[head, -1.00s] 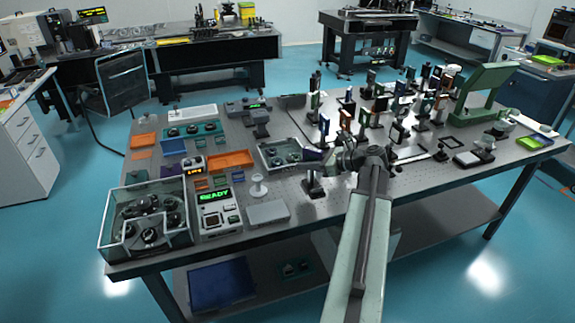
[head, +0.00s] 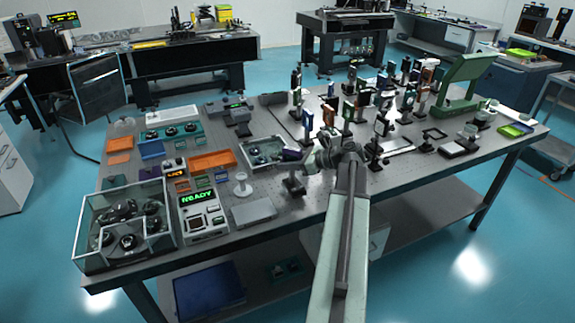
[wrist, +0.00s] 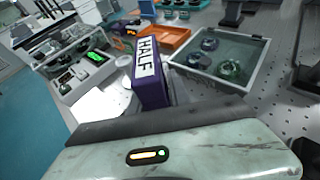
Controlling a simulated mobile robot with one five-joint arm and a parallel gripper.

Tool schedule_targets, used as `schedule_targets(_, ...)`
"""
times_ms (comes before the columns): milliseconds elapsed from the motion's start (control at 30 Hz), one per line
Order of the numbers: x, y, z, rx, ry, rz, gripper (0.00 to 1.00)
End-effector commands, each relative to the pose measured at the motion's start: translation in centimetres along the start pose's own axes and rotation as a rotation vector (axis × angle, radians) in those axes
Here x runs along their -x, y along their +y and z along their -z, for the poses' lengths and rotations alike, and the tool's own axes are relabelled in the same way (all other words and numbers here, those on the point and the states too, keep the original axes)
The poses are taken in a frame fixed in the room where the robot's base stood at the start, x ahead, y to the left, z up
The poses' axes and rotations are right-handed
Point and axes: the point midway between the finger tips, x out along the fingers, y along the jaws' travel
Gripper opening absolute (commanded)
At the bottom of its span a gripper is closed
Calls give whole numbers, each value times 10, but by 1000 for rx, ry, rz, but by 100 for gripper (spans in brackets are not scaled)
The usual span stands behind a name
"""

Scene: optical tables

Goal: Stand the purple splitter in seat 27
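The purple splitter (wrist: 152,75) is a purple block with a white label reading "HALF". In the wrist view it stands out just beyond the pale housing of my gripper, which hides its lower end. In the head view the purple block (head: 291,154) shows at the left end of my gripper (head: 312,154), above a dark post and base (head: 294,186). I cannot tell whether that base touches the table. My fingertips are hidden in both views, so their grip on the block does not show. I cannot read any seat number, so I cannot pick out seat 27.
A glass-walled box (head: 262,152) with round parts lies left of the splitter. An orange tray (head: 212,161), a device reading "READY" (head: 203,215) and a larger glass case (head: 122,228) are farther left. Several upright optics (head: 383,127) crowd the table to the right.

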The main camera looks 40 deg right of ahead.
Motion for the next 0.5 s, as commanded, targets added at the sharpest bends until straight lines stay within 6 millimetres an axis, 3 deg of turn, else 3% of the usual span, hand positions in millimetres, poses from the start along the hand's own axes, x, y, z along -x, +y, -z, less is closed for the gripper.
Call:
schedule_targets(367, 3, -1, -2, -1, 0, 3, 40)
schedule_targets(500, 22, -2, -5, -3, 0, 7, 40)
